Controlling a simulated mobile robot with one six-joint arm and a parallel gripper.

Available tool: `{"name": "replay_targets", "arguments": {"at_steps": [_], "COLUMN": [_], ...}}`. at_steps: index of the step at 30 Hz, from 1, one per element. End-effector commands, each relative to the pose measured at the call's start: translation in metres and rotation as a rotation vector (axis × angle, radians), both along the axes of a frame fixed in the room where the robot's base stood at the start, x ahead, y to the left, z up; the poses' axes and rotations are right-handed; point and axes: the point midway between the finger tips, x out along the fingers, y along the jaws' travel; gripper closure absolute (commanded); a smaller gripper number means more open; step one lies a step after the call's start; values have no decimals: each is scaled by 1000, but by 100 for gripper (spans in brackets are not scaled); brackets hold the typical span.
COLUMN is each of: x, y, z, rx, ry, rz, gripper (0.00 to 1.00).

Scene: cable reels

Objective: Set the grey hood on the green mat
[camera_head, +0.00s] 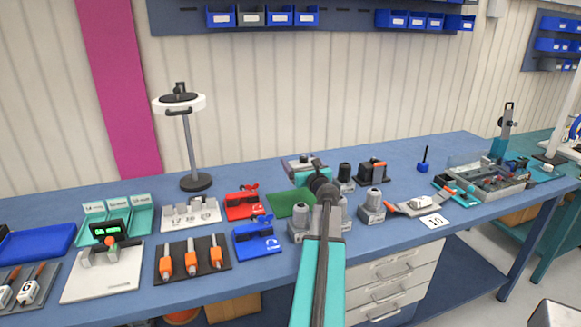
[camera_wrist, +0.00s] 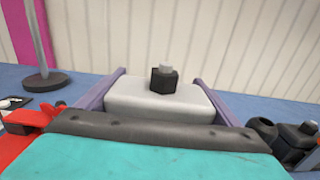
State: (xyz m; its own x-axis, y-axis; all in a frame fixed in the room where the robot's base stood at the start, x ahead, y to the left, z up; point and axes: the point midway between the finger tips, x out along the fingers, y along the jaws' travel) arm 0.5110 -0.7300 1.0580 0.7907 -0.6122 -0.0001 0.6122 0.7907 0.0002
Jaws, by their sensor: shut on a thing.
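The grey hood (camera_wrist: 158,104) fills the space between my gripper's purple fingers (camera_wrist: 160,95) in the wrist view. It is a light grey block with a dark collar and a small grey knob on top, and it looks upright. My gripper is shut on it. In the head view my arm reaches to the back of the bench, and my teal wrist partly hides the gripper and hood. The green mat (camera_head: 285,204) lies flat on the blue bench, left of my arm, with its right part hidden behind the arm. The wrist view does not show the mat.
Grey fixtures with dark tops stand close by, including one right of my arm (camera_head: 372,207). A red device (camera_head: 242,206) and a blue device (camera_head: 256,240) lie left of the mat. A ring lamp (camera_head: 188,150) stands farther left. Bare bench (camera_head: 400,165) shows at the back right.

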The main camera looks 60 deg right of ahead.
Motion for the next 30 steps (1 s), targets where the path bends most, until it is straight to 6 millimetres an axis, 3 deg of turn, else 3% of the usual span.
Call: {"name": "replay_targets", "arguments": {"at_steps": [14,30], "x": [13,14], "y": [10,11], "z": [-2,-40], "rx": [0,1], "ry": [0,-1], "rz": [17,19], "gripper": [43,43]}}
